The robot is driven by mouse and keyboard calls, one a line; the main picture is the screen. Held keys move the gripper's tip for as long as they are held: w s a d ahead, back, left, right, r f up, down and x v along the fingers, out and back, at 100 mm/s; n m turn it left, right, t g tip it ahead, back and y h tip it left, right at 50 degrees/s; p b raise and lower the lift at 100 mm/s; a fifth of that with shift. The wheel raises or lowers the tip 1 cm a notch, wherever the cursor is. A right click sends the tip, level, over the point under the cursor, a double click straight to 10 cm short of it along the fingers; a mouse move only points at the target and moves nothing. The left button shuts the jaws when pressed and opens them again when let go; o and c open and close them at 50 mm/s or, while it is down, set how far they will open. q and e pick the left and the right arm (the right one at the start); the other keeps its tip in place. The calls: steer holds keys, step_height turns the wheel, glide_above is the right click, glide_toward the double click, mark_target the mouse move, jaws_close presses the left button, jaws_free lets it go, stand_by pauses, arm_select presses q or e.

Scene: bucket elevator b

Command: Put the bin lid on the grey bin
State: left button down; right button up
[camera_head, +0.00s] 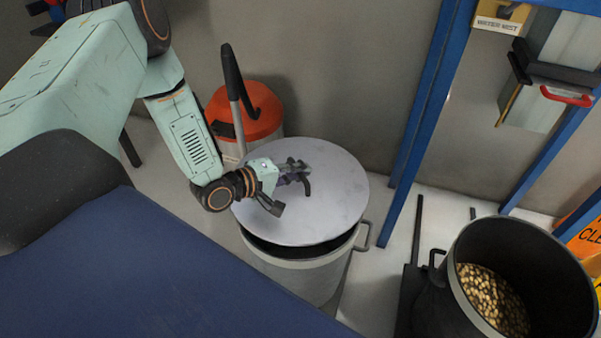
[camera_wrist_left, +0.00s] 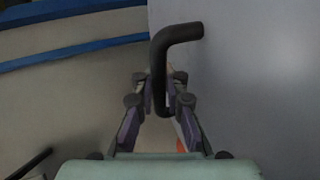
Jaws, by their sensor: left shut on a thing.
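The bin lid (camera_head: 335,205) is a round, flat, light grey disc with a dark bent handle. In the head view it lies over the mouth of the grey bin (camera_head: 300,280), tilted or offset, with a dark gap showing along the front rim. My left gripper (camera_head: 300,178) is shut on the lid's handle above the disc. In the left wrist view the dark handle (camera_wrist_left: 160,75) stands between the fingers of my left gripper (camera_wrist_left: 160,105), and the lid's grey face (camera_wrist_left: 260,80) fills the right side. My right gripper is not in view.
A black bin (camera_head: 460,285) with yellowish pieces inside stands at the lower right. An orange-topped vacuum (camera_head: 245,115) stands behind the grey bin. A blue steel post (camera_head: 425,100) rises to the right of it.

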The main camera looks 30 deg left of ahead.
mark_target(294, 183)
arm_select(q)
steer(key=shift+d+f+b, duration=0.15)
steer(key=shift+f+b, duration=0.35)
steer(key=shift+b, duration=0.1)
step_height(294, 183, down, 3)
steer(key=shift+r+b, duration=0.1)
steer(key=shift+b, duration=1.05)
step_height(294, 183, down, 2)
steer(key=shift+f+b, duration=0.1)
steer(key=shift+b, duration=1)
steer(key=shift+f, duration=0.25)
steer(key=shift+f+b, duration=0.55)
steer(key=shift+b, duration=0.15)
steer(key=c, duration=1.3)
jaws_free()
steer(key=shift+s, duration=0.15)
steer(key=shift+v, duration=3.6)
